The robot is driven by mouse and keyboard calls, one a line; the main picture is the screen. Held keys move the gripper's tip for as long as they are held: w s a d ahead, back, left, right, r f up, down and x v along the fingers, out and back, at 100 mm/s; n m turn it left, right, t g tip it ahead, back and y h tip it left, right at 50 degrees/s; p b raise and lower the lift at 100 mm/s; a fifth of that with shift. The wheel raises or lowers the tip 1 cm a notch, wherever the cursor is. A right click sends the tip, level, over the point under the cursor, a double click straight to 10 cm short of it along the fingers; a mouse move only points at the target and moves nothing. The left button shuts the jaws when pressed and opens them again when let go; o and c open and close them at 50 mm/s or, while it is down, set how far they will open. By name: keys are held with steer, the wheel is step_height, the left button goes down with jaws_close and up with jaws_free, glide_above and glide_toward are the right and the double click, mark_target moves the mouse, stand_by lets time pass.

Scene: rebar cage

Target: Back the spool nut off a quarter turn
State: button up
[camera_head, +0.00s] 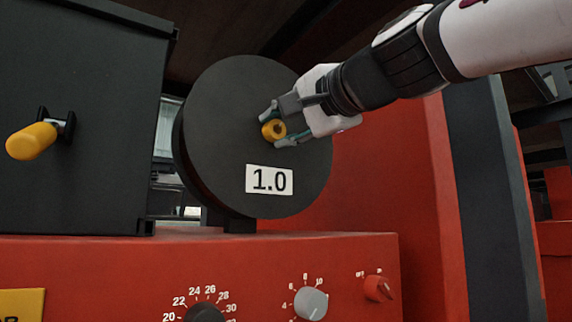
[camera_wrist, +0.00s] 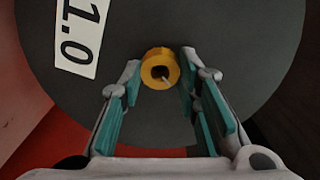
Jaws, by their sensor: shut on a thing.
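The yellow spool nut (camera_head: 273,130) sits at the centre of the dark grey spool (camera_head: 220,115), which carries a white label reading 1.0 (camera_head: 269,180). My gripper (camera_head: 278,127) reaches in from the upper right, with one finger above the nut and one below it. In the wrist view, the round nut (camera_wrist: 159,68) with a dark centre hole lies between the two teal-padded fingertips (camera_wrist: 161,70). The fingers are closed on the sides of the nut. The spool (camera_wrist: 240,50) fills most of that view behind it.
A dark box (camera_head: 75,120) with a yellow-handled crank (camera_head: 32,141) stands at the left. A red panel (camera_head: 130,265) below the spool has a grey dial (camera_head: 311,304), a dark dial (camera_head: 204,312) and a red switch (camera_head: 378,288). A red wall (camera_head: 400,170) stands behind my gripper.

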steer(key=shift+f+n+b, duration=0.1)
steer(key=shift+n+b, duration=0.4)
steer(key=shift+n, duration=0.3)
steer(key=o, duration=1.2)
steer(key=shift+c, duration=0.2)
steer(key=shift+s, duration=0.1)
steer(key=v, duration=1.1)
steer(key=shift+s+d, duration=0.25)
steer(key=shift+s, duration=0.05)
